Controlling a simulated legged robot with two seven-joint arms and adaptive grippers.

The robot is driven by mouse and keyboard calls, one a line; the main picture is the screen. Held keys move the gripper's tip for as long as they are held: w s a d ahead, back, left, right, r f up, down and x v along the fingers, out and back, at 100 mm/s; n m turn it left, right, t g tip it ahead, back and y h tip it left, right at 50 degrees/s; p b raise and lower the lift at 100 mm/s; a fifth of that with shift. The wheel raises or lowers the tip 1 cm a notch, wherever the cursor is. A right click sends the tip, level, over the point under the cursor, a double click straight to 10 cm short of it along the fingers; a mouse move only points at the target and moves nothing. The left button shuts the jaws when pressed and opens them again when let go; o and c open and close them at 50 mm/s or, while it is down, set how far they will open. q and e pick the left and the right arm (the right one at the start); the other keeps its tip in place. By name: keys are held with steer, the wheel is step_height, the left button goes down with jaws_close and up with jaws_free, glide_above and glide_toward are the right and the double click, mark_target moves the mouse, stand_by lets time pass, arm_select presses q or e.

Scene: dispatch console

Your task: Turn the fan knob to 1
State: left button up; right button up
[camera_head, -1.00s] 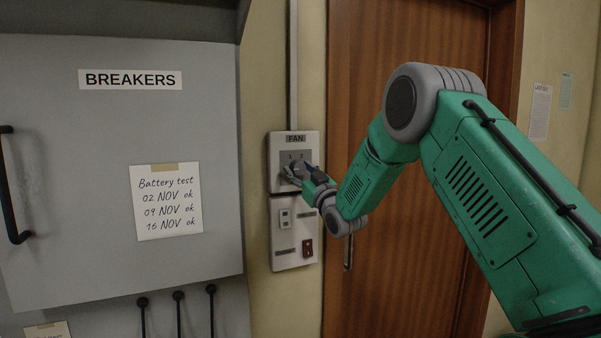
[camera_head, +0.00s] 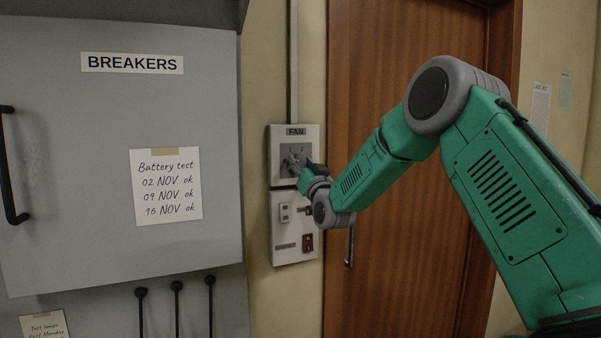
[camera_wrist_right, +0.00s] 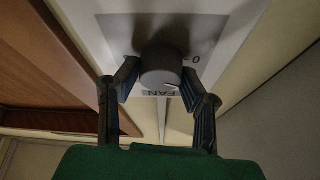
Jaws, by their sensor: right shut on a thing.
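The grey round fan knob (camera_head: 293,160) is on a light plate (camera_head: 283,138) under the label "FAN". My right gripper (camera_head: 298,165) is at it, with the arm coming in from the right. In the right wrist view the fan knob (camera_wrist_right: 162,66) sits between the two dark fingers of my right gripper (camera_wrist_right: 157,82), which are shut on its sides. A short white mark shows on the knob's lower edge there, toward the "FAN" label. A "0" is printed to the right of the knob. Other markings are partly hidden. My left gripper is not in view.
Below the fan plate is a second plate with a small light switch (camera_head: 285,213) and a red-brown switch (camera_head: 307,242). A grey breakers cabinet (camera_head: 60,230) with a black handle stands left. A wooden door (camera_head: 400,240) is behind my arm.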

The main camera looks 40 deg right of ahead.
steer(key=m+h+b, duration=0.1)
steer(key=m, duration=0.1)
steer(key=m+g+h+b, duration=0.1)
steer(key=m, duration=0.2)
steer(key=shift+f, duration=0.4)
steer(key=shift+m+g+h+b, duration=0.45)
steer(key=shift+m+g, duration=0.1)
steer(key=shift+m, duration=0.7)
steer(key=shift+m+g+h+b, duration=0.45)
steer(key=shift+m+g, duration=0.1)
steer(key=shift+m, duration=0.7)
steer(key=o, duration=1.1)
steer(key=shift+o, duration=0.2)
steer(key=shift+w, duration=0.2)
steer(key=shift+s+r, duration=0.1)
steer(key=shift+r, duration=0.05)
